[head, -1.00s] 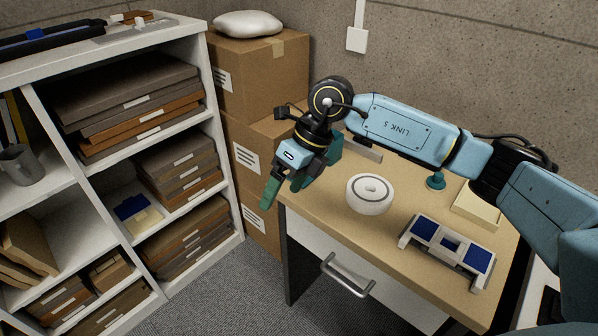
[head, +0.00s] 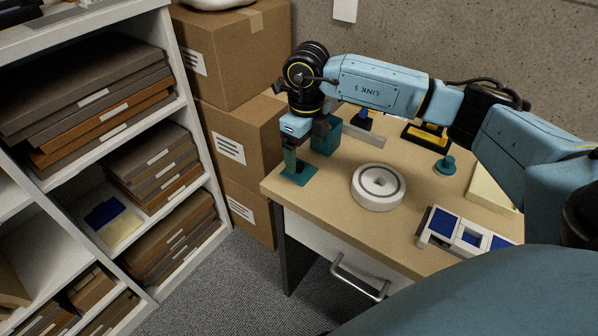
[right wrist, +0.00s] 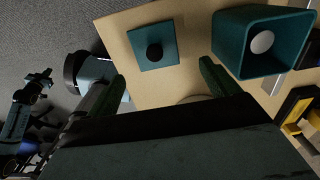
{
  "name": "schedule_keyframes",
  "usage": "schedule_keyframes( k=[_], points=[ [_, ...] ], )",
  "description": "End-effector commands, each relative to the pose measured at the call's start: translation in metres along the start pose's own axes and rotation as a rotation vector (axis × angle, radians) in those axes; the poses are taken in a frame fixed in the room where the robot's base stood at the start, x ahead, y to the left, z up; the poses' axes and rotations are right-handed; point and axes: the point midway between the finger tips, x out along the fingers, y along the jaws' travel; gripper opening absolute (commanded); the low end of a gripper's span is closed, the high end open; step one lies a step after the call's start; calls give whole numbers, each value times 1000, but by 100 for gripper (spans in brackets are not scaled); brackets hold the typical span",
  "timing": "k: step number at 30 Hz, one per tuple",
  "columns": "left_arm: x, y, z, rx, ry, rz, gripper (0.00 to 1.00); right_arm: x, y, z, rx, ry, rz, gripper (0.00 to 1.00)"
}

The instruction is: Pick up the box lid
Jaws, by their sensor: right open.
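The box lid (head: 303,174) is a flat teal square lying on the desk near its left corner. In the right wrist view the lid (right wrist: 168,52) shows a dark round knob in its middle. The teal open box (head: 325,138) stands just behind it; in the right wrist view the box (right wrist: 228,45) holds a white ball. My right gripper (head: 291,162) points down over the lid, open and empty. In the right wrist view its green fingers (right wrist: 162,78) are spread apart, with the lid beyond them. Contact with the lid cannot be told. My left gripper is not in view.
A white and grey round lap (head: 379,187) sits right of the lid. A white tray with blue panels (head: 460,232) lies at the front right. A small teal knobbed piece (head: 446,165) and a yellow-black item (head: 427,136) stand farther back. Cardboard boxes (head: 238,140) rise left of the desk.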

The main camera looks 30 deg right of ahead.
Motion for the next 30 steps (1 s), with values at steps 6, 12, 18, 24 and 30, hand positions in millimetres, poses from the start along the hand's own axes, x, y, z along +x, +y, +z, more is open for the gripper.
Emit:
schedule_keyframes(
  k=[6, 12, 18, 24, 30],
  points=[
    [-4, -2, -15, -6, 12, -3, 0, 25, 4, 5, -1, 3, 1, 87],
    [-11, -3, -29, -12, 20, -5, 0, 50, 5, 7, -1, 1, 1, 87],
    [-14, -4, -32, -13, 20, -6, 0, 54, 5, 8, -1, -1, 1, 87],
    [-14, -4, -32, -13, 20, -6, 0, 53, 5, 8, -1, -1, 1, 74],
    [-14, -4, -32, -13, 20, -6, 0, 53, 5, 8, -1, -1, 1, 48]
  ],
)
